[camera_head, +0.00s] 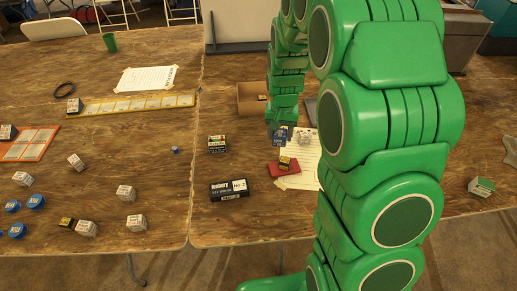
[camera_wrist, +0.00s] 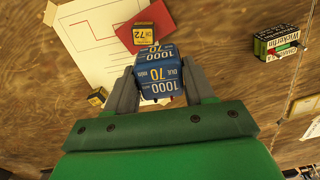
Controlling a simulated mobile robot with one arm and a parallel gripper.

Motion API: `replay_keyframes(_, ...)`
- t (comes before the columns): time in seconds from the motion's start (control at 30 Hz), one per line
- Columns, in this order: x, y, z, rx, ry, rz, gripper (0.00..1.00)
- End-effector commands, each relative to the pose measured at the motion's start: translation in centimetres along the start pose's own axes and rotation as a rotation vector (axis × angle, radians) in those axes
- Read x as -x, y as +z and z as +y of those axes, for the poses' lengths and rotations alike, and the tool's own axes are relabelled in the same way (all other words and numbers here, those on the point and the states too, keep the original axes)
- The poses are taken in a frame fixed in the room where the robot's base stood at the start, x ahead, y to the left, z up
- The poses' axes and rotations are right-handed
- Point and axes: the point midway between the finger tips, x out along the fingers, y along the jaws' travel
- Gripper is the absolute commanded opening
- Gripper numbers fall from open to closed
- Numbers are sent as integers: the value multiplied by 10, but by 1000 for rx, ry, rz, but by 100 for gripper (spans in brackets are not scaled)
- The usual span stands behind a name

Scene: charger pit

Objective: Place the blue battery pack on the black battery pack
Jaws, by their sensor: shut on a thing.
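The blue battery pack (camera_wrist: 160,72), marked "1000" and "70", is held between the two fingers of my gripper (camera_wrist: 161,84). In the head view the blue pack (camera_head: 281,137) shows just below my gripper (camera_head: 281,128), over the right table near the paper's left edge. A long black box (camera_head: 230,189) with white print lies on the right table near the seam. A black and green pack with white and red print (camera_head: 217,143) lies behind it; it also shows in the wrist view (camera_wrist: 277,42). I cannot tell for certain which is the black battery pack.
A red block (camera_head: 284,170) with a small yellow-black cube (camera_head: 286,163) lies on the paper (camera_head: 304,180). A cardboard tray (camera_head: 245,103) stands behind. Several white labelled cubes and blue round pieces lie on the left table. Bare wood surrounds the black box.

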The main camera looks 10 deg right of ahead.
Motion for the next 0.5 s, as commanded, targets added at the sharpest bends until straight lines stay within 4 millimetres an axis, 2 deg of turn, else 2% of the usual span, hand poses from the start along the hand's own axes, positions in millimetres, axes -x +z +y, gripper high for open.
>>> replay_keyframes(0.17,0,17,-28,38,0,0,14)
replay_keyframes(0.5,-5,70,-94,128,0,-2,14)
